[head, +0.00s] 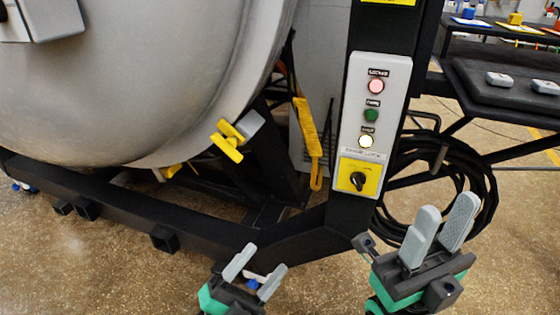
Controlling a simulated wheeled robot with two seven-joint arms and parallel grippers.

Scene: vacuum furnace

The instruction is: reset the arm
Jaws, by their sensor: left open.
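My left gripper (266,256) is at the bottom middle of the head view, in front of the black base frame. Its two pale grey fingers are apart, with nothing between them. My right gripper (449,205) is at the lower right, in front of the coiled black cable. Its two grey fingers point up with a gap between them, and it holds nothing. Both grippers have green and dark bodies cut off by the bottom edge. Most of both arms is out of view.
The round grey furnace vessel (150,80) fills the upper left, with a yellow clamp (228,141). A control panel (376,130) on a black post has lamps and a yellow rotary switch. The cable coil (487,190) hangs right. A dark table (510,82) stands behind.

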